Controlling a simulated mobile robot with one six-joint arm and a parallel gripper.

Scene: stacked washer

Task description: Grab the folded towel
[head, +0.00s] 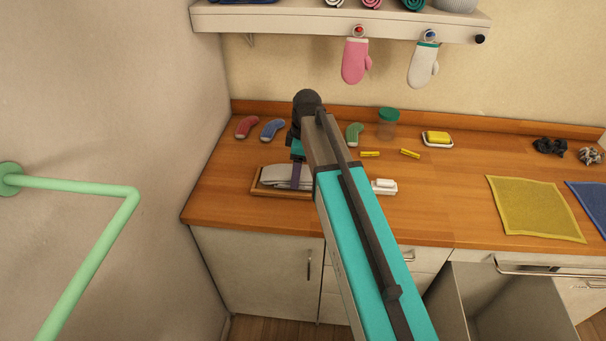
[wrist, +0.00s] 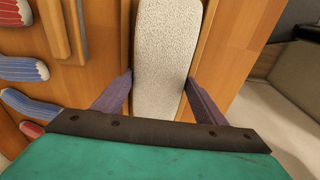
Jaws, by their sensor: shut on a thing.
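The folded towel (head: 279,174) is light grey and lies in a shallow wooden tray (head: 256,189) on the counter's left part. In the wrist view the towel (wrist: 165,45) is a long pale textured strip running between my fingers. My gripper (head: 300,179) is down at the tray, with its purple fingers on either side of the towel. In the wrist view my gripper (wrist: 159,80) is shut on the towel. The towel's right part is hidden behind my arm in the head view. I cannot tell whether it is lifted off the tray.
Red (head: 247,127), blue (head: 271,130) and green (head: 354,133) socks lie behind the tray. A green wall rail (head: 85,188) stands at left. Mitts hang under the shelf (head: 300,20).

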